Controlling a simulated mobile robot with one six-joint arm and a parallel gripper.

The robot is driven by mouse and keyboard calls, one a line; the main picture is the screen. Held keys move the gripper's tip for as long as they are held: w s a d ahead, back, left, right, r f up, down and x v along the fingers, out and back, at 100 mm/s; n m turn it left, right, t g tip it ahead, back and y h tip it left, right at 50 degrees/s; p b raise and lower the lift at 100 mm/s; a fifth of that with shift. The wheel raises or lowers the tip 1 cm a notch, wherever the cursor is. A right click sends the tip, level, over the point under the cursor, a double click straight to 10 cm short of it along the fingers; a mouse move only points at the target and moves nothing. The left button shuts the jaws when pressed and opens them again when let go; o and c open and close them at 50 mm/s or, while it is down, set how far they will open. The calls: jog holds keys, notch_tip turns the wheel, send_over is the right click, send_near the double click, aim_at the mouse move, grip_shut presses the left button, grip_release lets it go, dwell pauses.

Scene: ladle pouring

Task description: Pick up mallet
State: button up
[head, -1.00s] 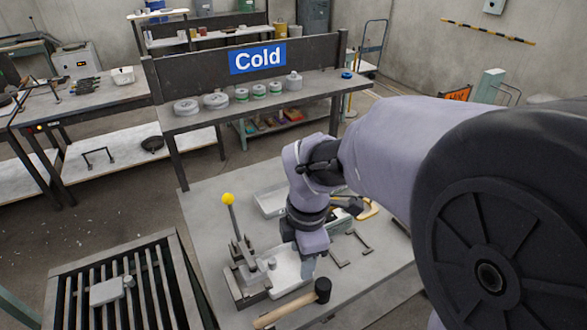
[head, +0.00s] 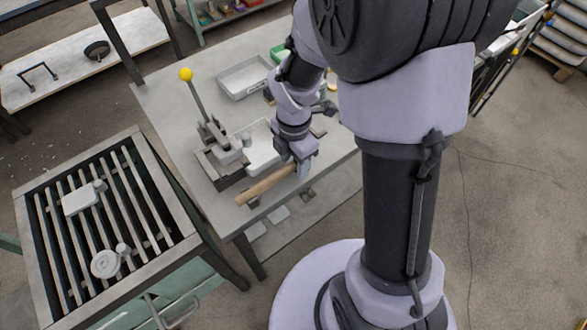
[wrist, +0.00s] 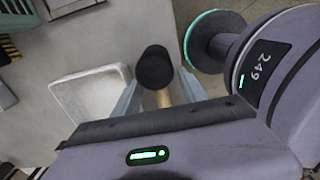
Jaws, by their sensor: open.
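The mallet lies near the front edge of the work table. Its pale wooden handle (head: 265,186) shows in the head view, while my gripper (head: 303,172) hides its head there. In the wrist view the mallet's black head (wrist: 155,67) is seen end-on, with a short piece of the handle below it. My gripper (wrist: 158,84) is open, with one finger on each side of the mallet near where head and handle meet. I cannot tell whether either finger touches it.
A lever press with a yellow knob (head: 186,74) stands left of the mallet on the table (head: 165,97). A white tray (head: 263,150) lies behind the mallet, with a grey tray (head: 243,78) farther back. A slatted grate table (head: 150,195) stands at the left.

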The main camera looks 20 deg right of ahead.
jog(key=shift+f, duration=0.65)
jog(key=shift+r, duration=0.2)
jog(key=shift+c, duration=0.7)
grip_shut()
